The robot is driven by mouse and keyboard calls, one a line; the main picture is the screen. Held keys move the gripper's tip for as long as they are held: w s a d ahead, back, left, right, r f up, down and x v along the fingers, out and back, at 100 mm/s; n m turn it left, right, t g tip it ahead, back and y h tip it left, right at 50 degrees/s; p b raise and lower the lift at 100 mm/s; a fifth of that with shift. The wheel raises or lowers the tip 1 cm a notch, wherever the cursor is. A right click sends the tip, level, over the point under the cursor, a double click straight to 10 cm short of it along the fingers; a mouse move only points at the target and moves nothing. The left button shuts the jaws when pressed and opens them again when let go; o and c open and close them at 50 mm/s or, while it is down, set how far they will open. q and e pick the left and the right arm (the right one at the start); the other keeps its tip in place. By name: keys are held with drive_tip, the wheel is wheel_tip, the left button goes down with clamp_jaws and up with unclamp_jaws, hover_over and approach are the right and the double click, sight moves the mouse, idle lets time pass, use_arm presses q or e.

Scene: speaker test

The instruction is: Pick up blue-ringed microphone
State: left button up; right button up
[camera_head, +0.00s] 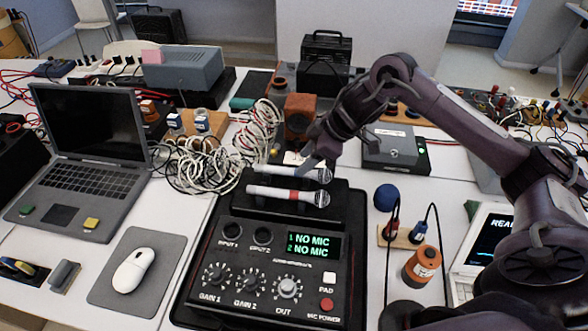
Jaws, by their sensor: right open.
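Two white microphones with grey mesh heads lie side by side on the black rack behind the mixer. The nearer microphone (270,191) has a red ring. The farther microphone (280,172) shows no clear ring colour; my gripper's fingers are close to its head end and may hide part of it. My right gripper (301,161) reaches in from the right and is open just above and behind the farther microphone. I cannot tell whether it touches it. My left gripper is not in view.
The black mixer (205,291) reads NO MIC on both lines. A coil of white cable (205,167) lies left of the rack. A blue ball (385,197) and an orange cylinder (421,267) stand to the right. A laptop (84,181) and mouse (133,270) are at left.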

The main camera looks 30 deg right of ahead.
sight(293, 172)
drive_tip(key=x, duration=0.4)
drive_tip(key=shift+w+a+f, duration=0.1)
drive_tip(key=shift+a+f, duration=0.05)
clamp_jaws()
